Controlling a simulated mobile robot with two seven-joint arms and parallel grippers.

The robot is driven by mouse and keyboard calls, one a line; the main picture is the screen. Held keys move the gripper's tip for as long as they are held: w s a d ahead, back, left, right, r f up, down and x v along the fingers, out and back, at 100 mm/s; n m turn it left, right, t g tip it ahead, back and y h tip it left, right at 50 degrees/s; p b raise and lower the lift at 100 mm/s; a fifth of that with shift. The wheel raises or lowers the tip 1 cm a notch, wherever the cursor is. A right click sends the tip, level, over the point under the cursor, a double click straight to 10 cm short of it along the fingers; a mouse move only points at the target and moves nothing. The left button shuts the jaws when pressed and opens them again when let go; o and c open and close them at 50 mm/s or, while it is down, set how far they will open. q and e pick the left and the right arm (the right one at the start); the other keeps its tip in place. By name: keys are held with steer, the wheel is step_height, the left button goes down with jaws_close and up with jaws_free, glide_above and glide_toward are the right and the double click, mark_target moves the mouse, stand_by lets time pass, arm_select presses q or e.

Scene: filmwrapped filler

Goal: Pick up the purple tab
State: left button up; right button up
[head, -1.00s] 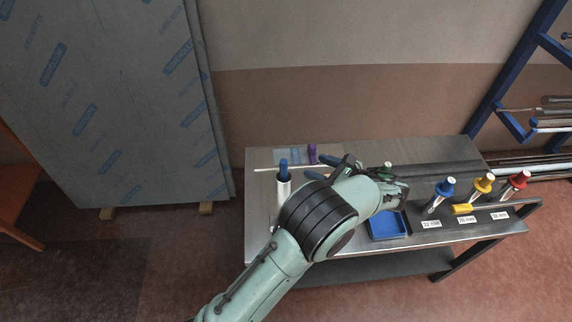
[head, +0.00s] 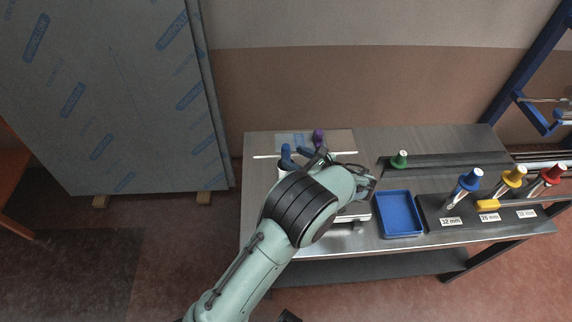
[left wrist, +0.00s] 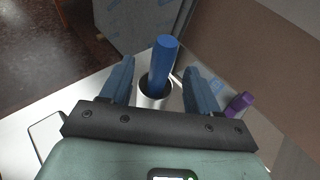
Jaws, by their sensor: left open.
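The purple tab (head: 318,136) stands at the back left part of the metal workbench, beside a pale sheet with blue print. It also shows in the left wrist view (left wrist: 239,103), to the right of the right finger and outside the jaws. My left gripper (head: 297,158) is open and reaches over the bench's left end, in front of the tab. In the left wrist view its two blue fingers (left wrist: 160,70) stand on either side of a blue rod (left wrist: 163,62) that rises from a metal cup (left wrist: 153,92). The fingers look apart from the rod. My right gripper is not seen.
A blue tray (head: 400,213) lies right of my forearm. A green-topped piece (head: 399,159) stands behind it. Blue (head: 471,179), yellow (head: 515,175) and red (head: 552,174) handled tools stand in a labelled rack at right. Wrapped panels (head: 110,90) lean at left.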

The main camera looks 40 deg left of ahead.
mark_target(286, 154)
arm_select(q)
steer(key=x, duration=0.5)
steer(key=shift+w+f, duration=0.15)
steer(key=shift+f, duration=0.3)
steer(key=c, duration=1.1)
steer(key=shift+o, duration=0.2)
steer(key=shift+r, duration=0.1)
